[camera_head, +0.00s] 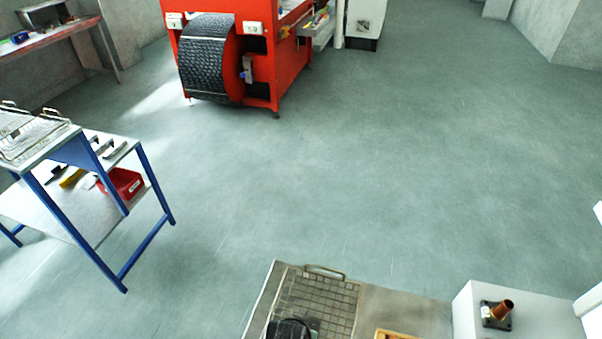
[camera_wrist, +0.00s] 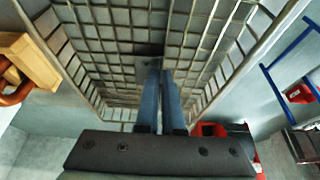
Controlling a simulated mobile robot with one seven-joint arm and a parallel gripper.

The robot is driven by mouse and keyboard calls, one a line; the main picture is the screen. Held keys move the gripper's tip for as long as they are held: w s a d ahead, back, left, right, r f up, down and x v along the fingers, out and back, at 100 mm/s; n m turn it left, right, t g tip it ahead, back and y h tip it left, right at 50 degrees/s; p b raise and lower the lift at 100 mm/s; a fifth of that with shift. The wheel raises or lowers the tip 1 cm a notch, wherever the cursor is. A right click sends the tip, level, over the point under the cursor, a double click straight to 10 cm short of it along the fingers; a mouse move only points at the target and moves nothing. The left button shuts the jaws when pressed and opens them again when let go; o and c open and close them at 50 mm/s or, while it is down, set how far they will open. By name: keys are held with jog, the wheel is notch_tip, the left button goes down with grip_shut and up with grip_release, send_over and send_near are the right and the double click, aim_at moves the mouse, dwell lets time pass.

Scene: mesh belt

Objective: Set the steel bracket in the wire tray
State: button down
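The wire tray (camera_head: 325,290) is a rectangular wire-mesh basket with a handle, on a bench at the bottom of the head view. In the wrist view its mesh (camera_wrist: 205,45) fills the middle, beneath my fingers. My gripper (camera_wrist: 162,72) points down over the tray with its two blue-grey fingers close together. A grey plate with a dark spot, seemingly the steel bracket (camera_wrist: 148,68), shows at the fingertips, mostly left of them. It appears gripped, but its height above the mesh is unclear. In the head view the fingers and bracket are hidden behind dark arm parts.
A wooden box (camera_head: 393,335) stands right of the tray; a copper tube on a dark base (camera_head: 497,315) sits on a white block. A blue-legged table (camera_head: 150,190) at left holds another wire rack (camera_head: 28,135) and a red bin (camera_head: 122,182). The central floor is clear.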

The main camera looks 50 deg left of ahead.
jog(key=shift+f, duration=0.15)
jog(key=c, duration=1)
grip_release()
jog(key=shift+c, duration=0.2)
jog(key=v, duration=1.2)
jog(key=shift+r, duration=0.25)
